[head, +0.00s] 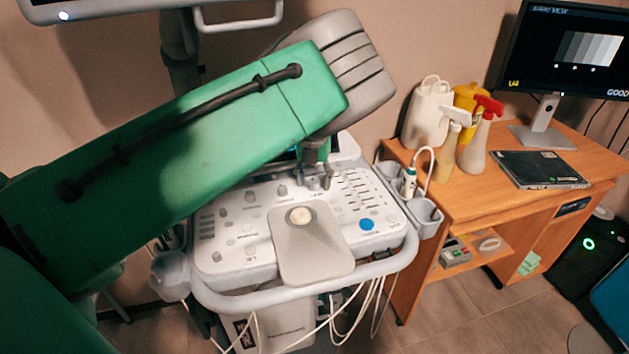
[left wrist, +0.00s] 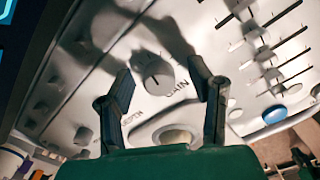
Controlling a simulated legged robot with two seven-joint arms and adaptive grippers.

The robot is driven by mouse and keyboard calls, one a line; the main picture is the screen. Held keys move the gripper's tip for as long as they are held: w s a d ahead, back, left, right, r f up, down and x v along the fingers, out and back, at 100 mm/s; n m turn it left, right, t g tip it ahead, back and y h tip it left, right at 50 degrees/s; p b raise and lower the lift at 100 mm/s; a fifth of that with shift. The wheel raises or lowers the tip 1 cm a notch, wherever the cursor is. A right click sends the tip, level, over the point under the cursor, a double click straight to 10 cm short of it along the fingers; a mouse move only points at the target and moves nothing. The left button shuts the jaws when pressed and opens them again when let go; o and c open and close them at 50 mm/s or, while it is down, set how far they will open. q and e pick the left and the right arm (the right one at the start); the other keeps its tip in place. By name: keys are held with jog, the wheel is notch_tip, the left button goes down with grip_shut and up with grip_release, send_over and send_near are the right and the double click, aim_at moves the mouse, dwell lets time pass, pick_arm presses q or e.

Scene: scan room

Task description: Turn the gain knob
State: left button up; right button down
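The gain knob (left wrist: 155,74) is a grey round knob with a pointer line, on the white console panel (left wrist: 105,35) with the word GAIN beside it. My left gripper (left wrist: 164,77) is open, with one dark finger on each side of the knob in the left wrist view. Gaps show between the fingers and the knob, and I see no contact. In the head view my left gripper (head: 318,182) hangs over the upper part of the ultrasound console (head: 290,290), and I cannot make out the gain knob clearly there. My right gripper is not in view.
Slider controls (head: 358,188) and a blue button (head: 367,224) lie right of my left gripper. A probe (head: 409,182) stands in a side holder. A wooden desk (head: 470,200) with spray bottles (head: 474,150) and a monitor (head: 575,45) stands at right.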

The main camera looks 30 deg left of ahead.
aim_at(314, 180)
pick_arm(q)
jog(key=shift+r, duration=0.1)
notch_tip(314, 180, up, 12)
dwell(0.5)
jog(key=shift+f, duration=0.2)
